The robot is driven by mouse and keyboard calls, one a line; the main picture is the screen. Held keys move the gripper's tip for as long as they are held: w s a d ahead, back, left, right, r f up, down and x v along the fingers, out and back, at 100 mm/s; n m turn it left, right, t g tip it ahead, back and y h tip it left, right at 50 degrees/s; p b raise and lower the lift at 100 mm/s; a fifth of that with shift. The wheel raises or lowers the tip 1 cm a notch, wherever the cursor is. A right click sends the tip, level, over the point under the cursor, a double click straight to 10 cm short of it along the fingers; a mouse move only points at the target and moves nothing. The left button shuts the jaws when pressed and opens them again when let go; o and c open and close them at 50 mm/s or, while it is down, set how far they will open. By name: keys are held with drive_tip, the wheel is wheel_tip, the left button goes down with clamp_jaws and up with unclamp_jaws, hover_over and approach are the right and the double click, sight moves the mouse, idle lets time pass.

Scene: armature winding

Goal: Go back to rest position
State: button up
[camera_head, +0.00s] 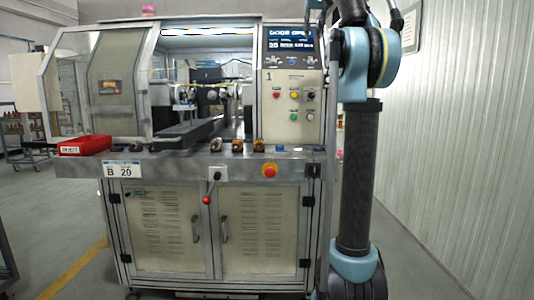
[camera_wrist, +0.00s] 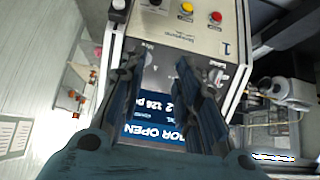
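My gripper (camera_wrist: 155,68) shows in the wrist view with its two dark fingers spread apart and nothing between them. It is in front of the winding machine's control panel (camera_wrist: 188,35), which appears upside down there, with the blue screen (camera_wrist: 160,112) partly hidden behind the fingers. The machine's screen (camera_head: 290,38) reads door open.
The machine's glazed door (camera_head: 122,75) stands open at left. A red bin (camera_head: 84,146) and several small armatures, one here (camera_head: 259,145), sit on the front ledge. A red emergency button (camera_head: 270,170) is on the ledge's front. A corrugated wall (camera_head: 460,120) stands right; floor between is clear.

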drive_tip(key=s+f+g, duration=0.2)
drive_tip(key=s+f, duration=1)
drive_tip(key=f, duration=1.2)
drive_tip(key=s+d+f+g, duration=0.1)
drive_tip(key=s+f, duration=1.1)
drive_tip(key=f, duration=1.2)
drive_tip(key=s+f+g, duration=0.3)
drive_tip(key=s+f, duration=1)
drive_tip(key=f, duration=1.2)
drive_tip(key=shift+d, duration=0.3)
drive_tip(key=shift+w+f, duration=0.15)
drive_tip(key=shift+w, duration=0.35)
